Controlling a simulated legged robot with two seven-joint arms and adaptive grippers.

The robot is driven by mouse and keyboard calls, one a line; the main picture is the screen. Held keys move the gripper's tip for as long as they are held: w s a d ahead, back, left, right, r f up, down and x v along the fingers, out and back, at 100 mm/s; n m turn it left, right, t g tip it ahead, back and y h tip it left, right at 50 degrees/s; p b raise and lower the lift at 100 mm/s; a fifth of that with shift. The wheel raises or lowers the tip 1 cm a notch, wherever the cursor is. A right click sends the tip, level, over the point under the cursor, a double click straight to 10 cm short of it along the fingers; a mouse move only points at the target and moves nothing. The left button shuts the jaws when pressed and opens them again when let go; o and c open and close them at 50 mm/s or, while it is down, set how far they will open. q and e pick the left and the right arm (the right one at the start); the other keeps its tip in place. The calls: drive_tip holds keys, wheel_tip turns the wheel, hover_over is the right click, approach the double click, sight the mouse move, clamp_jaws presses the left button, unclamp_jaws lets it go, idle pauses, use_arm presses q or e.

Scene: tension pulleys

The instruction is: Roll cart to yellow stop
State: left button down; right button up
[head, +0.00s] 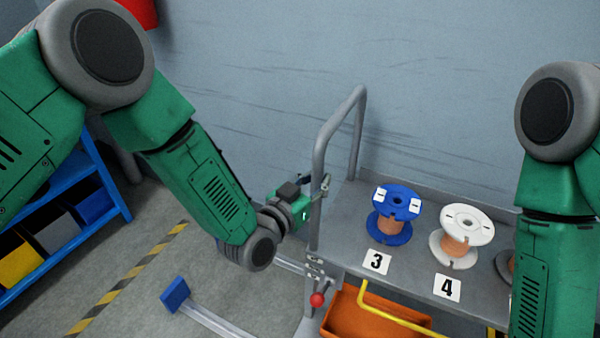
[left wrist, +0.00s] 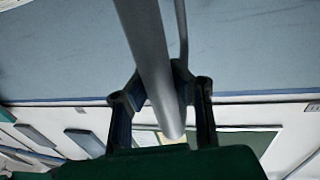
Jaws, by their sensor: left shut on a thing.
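The grey cart (head: 345,215) stands against the wall, with a tall tubular handle (head: 318,150) at its left end. My left gripper (head: 319,190) is shut on the upright of this handle. In the left wrist view the handle tube (left wrist: 150,55) runs between the two fingers of the left gripper (left wrist: 160,95). A blue stop block (head: 175,295) sits at the left end of a floor rail (head: 215,325). I cannot make out a yellow stop in the head view. My right arm shows at the right, but its gripper is out of frame.
A blue spool (head: 392,226) and white spool (head: 461,250) stand on the cart behind labels 3 and 4. A red-knobbed lever (head: 317,299), yellow tube (head: 395,311) and orange bin (head: 350,318) are below. A blue shelf (head: 85,232) stands left beyond a striped floor line (head: 128,280).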

use_arm(q)
drive_tip(key=shift+s+d+f, duration=0.25)
drive_tip(key=shift+s, duration=0.1)
drive_tip(key=c, duration=1.8)
unclamp_jaws()
drive_tip(key=shift+c, duration=0.2)
drive_tip(key=o, duration=0.5)
drive_tip(key=shift+r, duration=0.1)
drive_tip(key=shift+w+r, duration=0.1)
drive_tip(key=shift+w, duration=0.05)
drive_tip(key=shift+a, duration=0.2)
drive_tip(key=shift+v, duration=5.85)
drive_tip(key=shift+d, duration=0.25)
